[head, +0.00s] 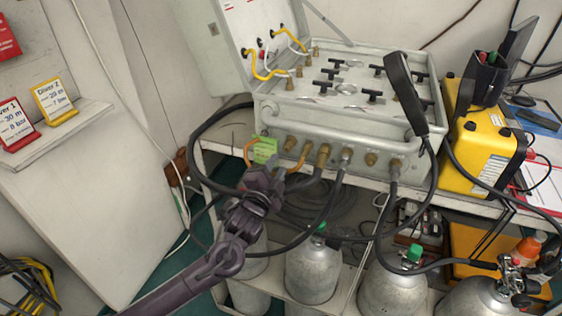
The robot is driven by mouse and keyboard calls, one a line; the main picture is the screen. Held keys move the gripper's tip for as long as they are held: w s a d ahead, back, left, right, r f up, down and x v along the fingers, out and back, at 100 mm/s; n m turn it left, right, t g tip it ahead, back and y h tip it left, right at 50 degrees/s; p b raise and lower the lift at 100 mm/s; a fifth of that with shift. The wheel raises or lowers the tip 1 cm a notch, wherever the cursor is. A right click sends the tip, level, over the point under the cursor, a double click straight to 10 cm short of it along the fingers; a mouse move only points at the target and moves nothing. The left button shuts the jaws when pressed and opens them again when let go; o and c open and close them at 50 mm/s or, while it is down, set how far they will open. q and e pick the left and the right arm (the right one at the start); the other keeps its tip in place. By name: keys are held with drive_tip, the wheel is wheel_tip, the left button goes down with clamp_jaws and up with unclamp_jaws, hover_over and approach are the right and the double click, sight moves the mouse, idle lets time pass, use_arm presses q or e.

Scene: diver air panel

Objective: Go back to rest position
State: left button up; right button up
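My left arm comes in from the bottom left. Its gripper (262,176) is in front of the air panel (330,122), just below a green tag (264,149) at the panel's lower left front. The fingers are small and dark, so I cannot tell whether they are open or shut, or whether they touch the tag. An orange loop (249,152) shows beside the tag. My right gripper is not in view.
Black hoses (333,205) hang from the panel's front fittings close to my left arm. Grey cylinders (313,270) stand on the shelf below. A yellow case (480,150) is at right. A side ledge (60,132) holds two diver cards, red and yellow.

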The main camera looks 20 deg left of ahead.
use_arm(q)
drive_tip(key=s+d+f+n+g, duration=0.3)
drive_tip(key=s+f+n+g, duration=0.4)
drive_tip(key=s, duration=0.4)
drive_tip(key=s+a+f+n+g, duration=0.15)
drive_tip(key=s+g, duration=0.25)
drive_tip(key=s, duration=0.6)
drive_tip(key=s+a+f+n+g, duration=0.1)
drive_tip(key=s+n+g, duration=0.25)
drive_tip(key=s, duration=0.65)
wheel_tip(320, 180, down, 31)
drive_tip(key=s+m+g+p, duration=0.1)
drive_tip(key=s+g, duration=0.1)
drive_tip(key=s+a+f, duration=0.3)
drive_tip(key=s+f, duration=1.3)
drive_tip(key=s, duration=0.3)
drive_tip(key=shift+g+y+p, duration=0.3)
drive_tip(key=shift+g+p, duration=0.05)
